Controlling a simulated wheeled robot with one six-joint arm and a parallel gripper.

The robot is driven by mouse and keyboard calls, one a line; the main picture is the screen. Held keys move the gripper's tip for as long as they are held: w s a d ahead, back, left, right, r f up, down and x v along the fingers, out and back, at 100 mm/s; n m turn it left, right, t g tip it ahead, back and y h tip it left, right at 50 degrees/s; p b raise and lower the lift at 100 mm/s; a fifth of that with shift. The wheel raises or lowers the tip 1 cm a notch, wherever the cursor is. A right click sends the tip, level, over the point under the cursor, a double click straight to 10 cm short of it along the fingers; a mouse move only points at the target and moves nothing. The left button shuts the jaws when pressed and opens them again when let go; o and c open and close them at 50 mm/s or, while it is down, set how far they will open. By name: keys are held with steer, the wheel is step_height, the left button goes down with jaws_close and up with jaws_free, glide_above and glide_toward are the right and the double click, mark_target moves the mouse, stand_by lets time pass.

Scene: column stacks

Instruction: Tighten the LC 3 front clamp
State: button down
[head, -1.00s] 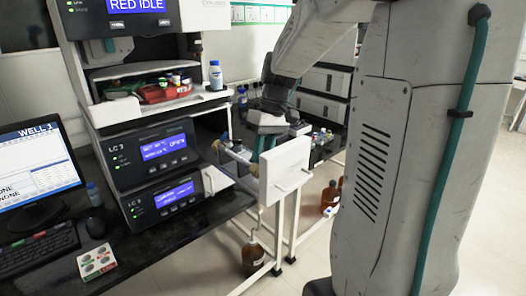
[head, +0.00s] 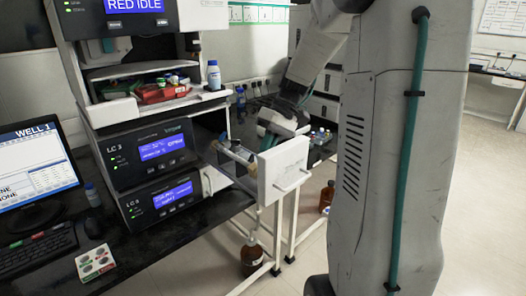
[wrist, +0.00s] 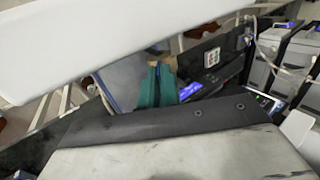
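The LC 3 unit (head: 120,165) is the upper of two dark boxes with lit blue screens in the head view. To its right, a column assembly (head: 238,152) with a clear tube and tan end pieces stands out over the bench edge, with a white front panel (head: 283,172) at its near end. The front clamp is not clear to me, partly behind that panel. My gripper is behind and above the panel in the head view. In the wrist view my gripper's teal fingers (wrist: 157,66) lie close together, beside a tan piece (wrist: 171,62). I see no clear grip on it.
The white panel also crosses the top of the wrist view (wrist: 110,40), close to my gripper. A second dark unit (head: 130,209) sits below LC 3. A brown bottle (head: 252,258) stands under the bench by a white frame. Open floor lies at the right.

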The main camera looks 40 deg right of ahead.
steer(key=shift+d+f+y, duration=0.2)
steer(key=shift+d+y, duration=0.1)
steer(key=shift+y, duration=0.35)
steer(key=shift+d+f+y, duration=0.2)
steer(key=shift+d+y, duration=0.05)
steer(key=shift+y, duration=0.4)
steer(key=c, duration=1.6)
jaws_free()
steer(key=shift+v, duration=3.9)
